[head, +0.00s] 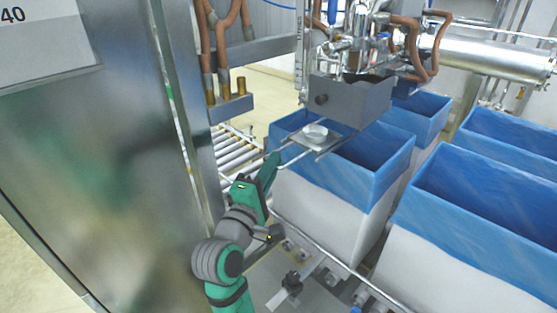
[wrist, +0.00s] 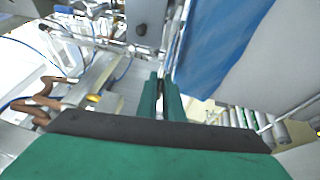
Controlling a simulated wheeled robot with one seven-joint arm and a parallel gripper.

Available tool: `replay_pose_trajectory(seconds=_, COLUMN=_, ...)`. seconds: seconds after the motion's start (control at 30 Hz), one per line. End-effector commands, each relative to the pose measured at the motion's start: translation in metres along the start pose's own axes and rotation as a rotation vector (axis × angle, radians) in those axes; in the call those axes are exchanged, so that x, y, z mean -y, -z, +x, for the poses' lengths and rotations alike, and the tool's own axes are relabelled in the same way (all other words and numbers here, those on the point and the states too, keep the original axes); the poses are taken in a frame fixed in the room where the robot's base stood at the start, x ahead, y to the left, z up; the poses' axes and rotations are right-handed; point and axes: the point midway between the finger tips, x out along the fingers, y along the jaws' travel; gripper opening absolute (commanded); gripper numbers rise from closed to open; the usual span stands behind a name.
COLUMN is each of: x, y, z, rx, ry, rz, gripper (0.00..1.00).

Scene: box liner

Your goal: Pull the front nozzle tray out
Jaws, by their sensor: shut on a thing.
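The front nozzle tray (head: 322,146) is a flat grey plate with a round whitish dish (head: 315,132) on it. It sits out under the front of the grey nozzle housing (head: 348,101), over the near left blue-lined box. Thin rods run from it toward the lower left. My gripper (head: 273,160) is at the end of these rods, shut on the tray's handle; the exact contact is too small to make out. In the wrist view my green fingers (wrist: 161,90) are close together, pointing toward the housing (wrist: 146,22). The tray plate is not clear there.
The blue-lined box (head: 385,165) stands below the tray, with more boxes to the right (head: 490,190). A steel post (head: 190,110) and large panel stand left of my arm. A roller conveyor (head: 235,150) lies behind it. Copper pipes (head: 232,35) hang above.

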Motion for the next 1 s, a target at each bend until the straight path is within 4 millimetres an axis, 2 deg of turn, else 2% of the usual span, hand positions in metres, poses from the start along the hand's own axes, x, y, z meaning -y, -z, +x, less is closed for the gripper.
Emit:
replay_pose_trajectory(seconds=0.03, x=-0.007, y=-0.007, z=0.000, rx=0.015, ry=-0.015, rz=0.002, gripper=0.00)
replay_pose_trajectory(seconds=0.37, x=-0.007, y=-0.007, z=0.000, rx=0.018, ry=-0.018, rz=0.000, gripper=0.00)
replay_pose_trajectory(seconds=0.4, x=-0.008, y=-0.007, z=0.000, rx=0.017, ry=-0.019, rz=0.000, gripper=0.11)
replay_pose_trajectory(seconds=0.47, x=-0.007, y=-0.007, z=0.000, rx=0.017, ry=-0.018, rz=-0.001, gripper=0.26)
replay_pose_trajectory(seconds=0.8, x=-0.003, y=-0.004, z=-0.001, rx=0.013, ry=-0.009, rz=-0.003, gripper=0.26)
replay_pose_trajectory(seconds=1.0, x=-0.002, y=-0.004, z=-0.024, rx=0.010, ry=-0.007, rz=-0.002, gripper=0.26)
